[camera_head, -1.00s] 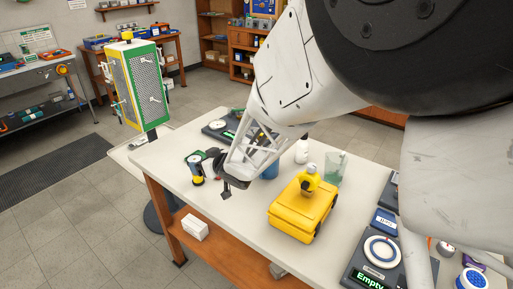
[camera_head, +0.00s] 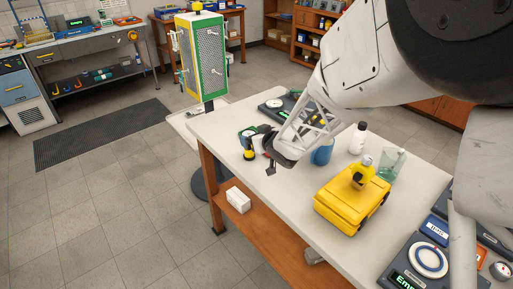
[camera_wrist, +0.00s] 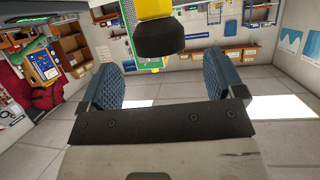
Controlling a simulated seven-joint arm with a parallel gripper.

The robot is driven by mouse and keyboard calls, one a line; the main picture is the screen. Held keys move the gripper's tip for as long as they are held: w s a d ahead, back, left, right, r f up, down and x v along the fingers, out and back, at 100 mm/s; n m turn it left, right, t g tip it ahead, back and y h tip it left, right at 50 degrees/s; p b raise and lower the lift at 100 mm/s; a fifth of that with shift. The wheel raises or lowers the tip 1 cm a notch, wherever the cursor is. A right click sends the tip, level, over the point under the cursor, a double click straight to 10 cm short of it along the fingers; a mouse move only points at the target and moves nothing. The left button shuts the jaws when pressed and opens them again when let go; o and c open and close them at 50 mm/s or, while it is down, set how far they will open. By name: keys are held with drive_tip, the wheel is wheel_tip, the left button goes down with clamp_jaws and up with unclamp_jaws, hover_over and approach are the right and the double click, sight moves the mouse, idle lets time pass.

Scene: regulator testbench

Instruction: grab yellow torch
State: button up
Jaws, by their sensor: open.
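The yellow torch shows in the wrist view as a thick black end (camera_wrist: 160,40) with a yellow body (camera_wrist: 155,8) above it, cut off by the top edge. It lies just beyond the fingertips, roughly centred between them. In the head view a small yellow and black part of what looks like the torch (camera_head: 249,155) is at the table's left edge, beside my gripper (camera_head: 260,146). The gripper partly hides it. My gripper (camera_wrist: 161,84) is open, with nothing between its two blue padded fingers.
The white worktable (camera_head: 292,203) holds a yellow case (camera_head: 345,208), a blue cup (camera_head: 323,153), a white bottle (camera_head: 357,139) and a clear beaker (camera_head: 393,165) to the right. Scales (camera_head: 425,262) stand at front right. A green and yellow perforated stand (camera_head: 202,58) rises behind the table.

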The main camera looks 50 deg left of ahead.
sight(249, 133)
drive_tip(key=shift+a, duration=0.1)
drive_tip(key=shift+x, duration=2.5)
drive_tip(key=shift+f, duration=0.2)
drive_tip(key=shift+c, duration=0.5)
drive_tip(key=c, duration=1.4)
